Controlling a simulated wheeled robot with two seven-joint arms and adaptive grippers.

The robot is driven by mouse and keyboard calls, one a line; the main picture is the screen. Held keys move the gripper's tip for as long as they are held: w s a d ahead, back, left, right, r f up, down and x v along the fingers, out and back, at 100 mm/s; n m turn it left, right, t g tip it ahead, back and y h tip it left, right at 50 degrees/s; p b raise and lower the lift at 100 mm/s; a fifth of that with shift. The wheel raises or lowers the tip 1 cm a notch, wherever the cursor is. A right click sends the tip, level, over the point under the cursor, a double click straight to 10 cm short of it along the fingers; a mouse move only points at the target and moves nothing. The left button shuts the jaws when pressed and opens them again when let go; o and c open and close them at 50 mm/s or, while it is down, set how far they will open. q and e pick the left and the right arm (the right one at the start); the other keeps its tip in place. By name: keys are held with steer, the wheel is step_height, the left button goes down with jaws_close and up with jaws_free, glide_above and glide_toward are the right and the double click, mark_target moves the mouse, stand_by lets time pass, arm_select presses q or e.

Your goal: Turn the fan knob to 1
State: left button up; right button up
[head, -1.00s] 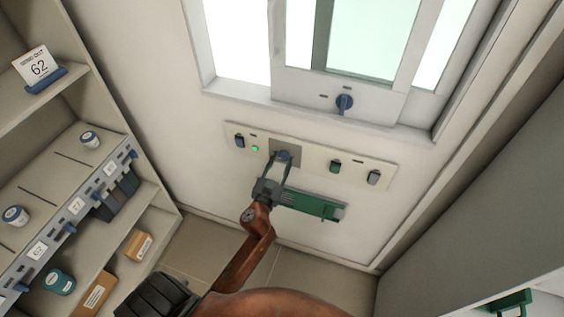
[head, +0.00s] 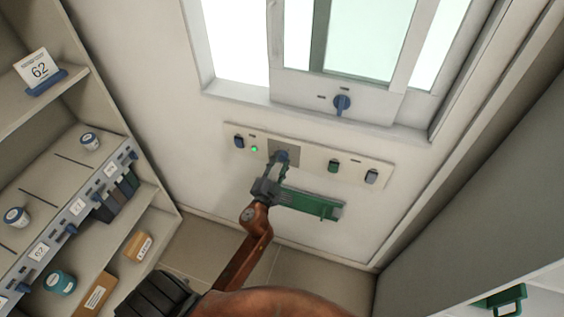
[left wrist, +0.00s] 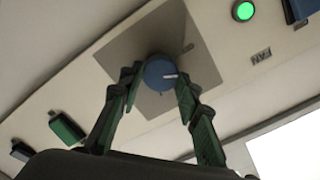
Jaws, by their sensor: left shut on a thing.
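Any numbers are too small to read. My right gripper is not in view.
The wall panel (head: 310,160) also has a lit green lamp (head: 254,149) and dark, green and grey switches. Above is a window with another blue knob (head: 341,102). A shelf (head: 75,150) with jars and boxes stands at left.

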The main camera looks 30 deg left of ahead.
arm_select(q)
steer(key=m, duration=0.5)
steer(key=shift+w+d+r, duration=0.1)
steer(key=shift+w+r, duration=0.05)
steer(key=shift+m, duration=0.4)
steer(key=o, duration=1.2)
steer(key=shift+c, duration=0.2)
steer(key=shift+f, duration=0.2)
steer(key=shift+s, duration=0.2)
steer(key=v, duration=1.1)
steer(key=shift+s, duration=0.35)
